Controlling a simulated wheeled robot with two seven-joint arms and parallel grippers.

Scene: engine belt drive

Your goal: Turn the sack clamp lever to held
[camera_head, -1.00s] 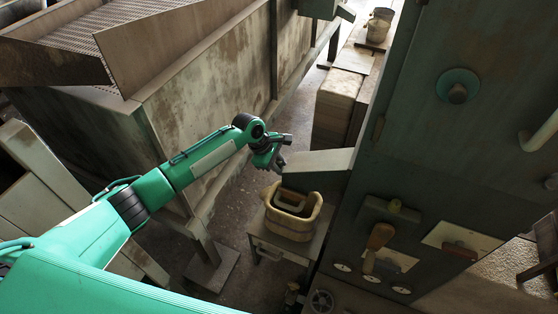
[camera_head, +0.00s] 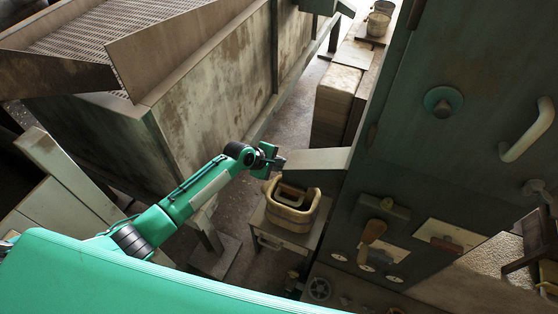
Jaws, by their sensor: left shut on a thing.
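My left gripper (camera_head: 275,161) is at the left end of the grey spout (camera_head: 318,160), which juts from the dark green machine. Its jaws are shut on a small part there, which the fingers mostly hide. I cannot tell for sure that this part is the sack clamp lever, nor read its position. Below the spout, a cream open-topped container (camera_head: 291,213) with a dark inside stands on a small stand (camera_head: 279,236), a little below the gripper. My right gripper is out of view.
The machine panel carries a wooden-handled lever (camera_head: 372,233), a round knob (camera_head: 443,102) and a pale curved handle (camera_head: 530,133).

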